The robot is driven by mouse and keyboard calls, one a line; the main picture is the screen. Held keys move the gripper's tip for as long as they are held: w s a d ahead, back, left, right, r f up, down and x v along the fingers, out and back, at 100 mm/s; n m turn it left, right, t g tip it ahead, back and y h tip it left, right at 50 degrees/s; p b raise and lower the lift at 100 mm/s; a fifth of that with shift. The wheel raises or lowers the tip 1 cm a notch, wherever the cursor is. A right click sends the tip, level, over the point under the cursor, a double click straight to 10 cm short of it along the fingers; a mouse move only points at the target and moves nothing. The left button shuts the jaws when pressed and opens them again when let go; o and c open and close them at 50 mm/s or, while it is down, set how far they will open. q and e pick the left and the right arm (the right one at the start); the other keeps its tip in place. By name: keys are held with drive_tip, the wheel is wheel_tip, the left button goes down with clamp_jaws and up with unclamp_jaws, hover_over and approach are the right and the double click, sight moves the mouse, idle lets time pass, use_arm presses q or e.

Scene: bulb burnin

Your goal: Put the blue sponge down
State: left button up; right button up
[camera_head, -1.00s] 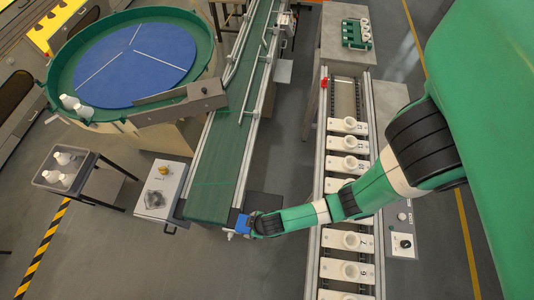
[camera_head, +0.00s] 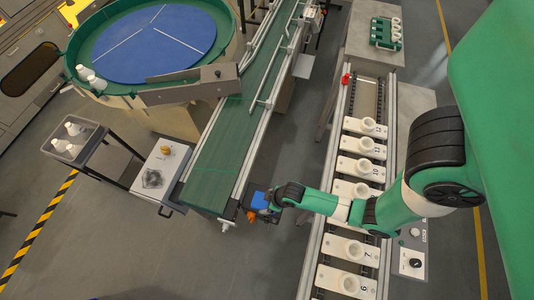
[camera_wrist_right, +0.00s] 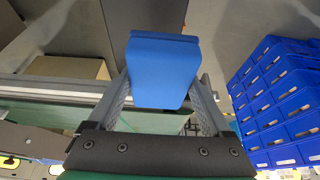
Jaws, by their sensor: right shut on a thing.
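My right gripper (camera_head: 266,203) is at the near end of the green conveyor, just to its right. In the right wrist view, its two fingers are shut on a blue sponge (camera_wrist_right: 162,68), holding it from both sides. In the head view only a small part of the blue sponge (camera_head: 261,200) shows beside the gripper, over a dark flat surface. I cannot tell whether the sponge touches that surface. My left gripper is not in view.
The green conveyor (camera_head: 213,183) lies to the left of the gripper. A line of numbered white socket plates (camera_head: 353,191) runs to the right. A grey bin with white bulbs (camera_head: 72,140) and a blue round table (camera_head: 140,45) stand at left. Blue bins (camera_wrist_right: 275,95) show in the wrist view.

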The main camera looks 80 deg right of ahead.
drive_tip(key=d+f, duration=0.2)
drive_tip(key=f, duration=0.1)
drive_tip(key=shift+d+b, duration=0.25)
drive_tip(key=shift+b, duration=0.15)
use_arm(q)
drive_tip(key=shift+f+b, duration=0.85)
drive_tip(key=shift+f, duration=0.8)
use_arm(e)
drive_tip(key=shift+d+f, duration=0.2)
drive_tip(key=shift+f, duration=1.6)
drive_tip(key=shift+f, duration=0.15)
drive_tip(key=o, duration=1.1)
drive_tip(key=shift+r, duration=0.25)
drive_tip(key=p+v, duration=0.6)
drive_tip(key=v, duration=0.6)
drive_tip(key=shift+w+p, duration=0.1)
drive_tip(key=shift+p, duration=0.3)
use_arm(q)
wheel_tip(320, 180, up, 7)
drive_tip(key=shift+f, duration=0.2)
use_arm(e)
drive_tip(key=shift+w, duration=0.1)
